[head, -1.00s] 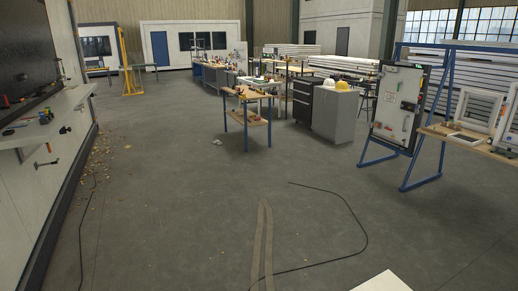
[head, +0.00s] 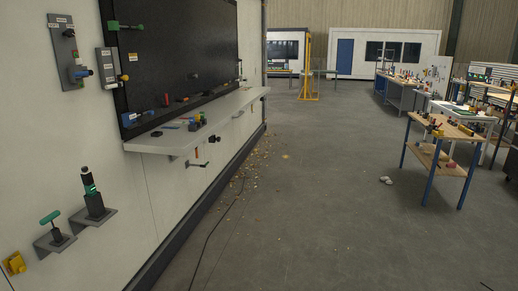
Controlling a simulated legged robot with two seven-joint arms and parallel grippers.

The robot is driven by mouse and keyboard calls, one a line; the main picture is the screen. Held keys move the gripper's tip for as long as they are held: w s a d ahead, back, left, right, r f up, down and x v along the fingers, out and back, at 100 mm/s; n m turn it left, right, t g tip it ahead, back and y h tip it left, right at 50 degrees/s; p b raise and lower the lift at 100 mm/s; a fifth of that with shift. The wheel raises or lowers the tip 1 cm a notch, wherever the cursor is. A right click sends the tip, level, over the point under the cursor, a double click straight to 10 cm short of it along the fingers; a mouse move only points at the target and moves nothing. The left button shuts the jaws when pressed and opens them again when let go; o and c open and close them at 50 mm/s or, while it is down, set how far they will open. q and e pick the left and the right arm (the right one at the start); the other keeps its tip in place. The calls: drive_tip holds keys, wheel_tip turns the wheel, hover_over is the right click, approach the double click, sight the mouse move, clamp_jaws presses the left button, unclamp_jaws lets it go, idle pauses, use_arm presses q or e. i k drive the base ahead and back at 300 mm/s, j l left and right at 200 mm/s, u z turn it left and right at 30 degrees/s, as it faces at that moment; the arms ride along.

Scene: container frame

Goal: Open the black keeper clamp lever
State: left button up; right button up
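A large black panel (head: 180,50) in a dark frame is mounted on the pale wall at the left in the head view. Neither of my grippers is in view.
A pale shelf (head: 205,121) with small parts juts from the wall below the panel. A green-handled clamp (head: 52,228) and a black-and-green one (head: 92,195) stand on lower brackets. A wooden table (head: 440,150) stands right.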

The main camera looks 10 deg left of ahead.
sight(135, 124)
drive_tip(key=i+u, duration=0.85)
drive_tip(key=i, duration=0.15)
drive_tip(key=i+l+u, duration=0.3)
drive_tip(key=i+u, duration=0.15)
drive_tip(key=i+j+z, duration=0.5)
drive_tip(key=j, duration=0.15)
drive_tip(key=j+z, duration=0.25)
drive_tip(key=i+j+z, duration=0.25)
drive_tip(key=j, duration=0.3)
drive_tip(key=k+l, duration=0.05)
drive_tip(key=k, duration=0.05)
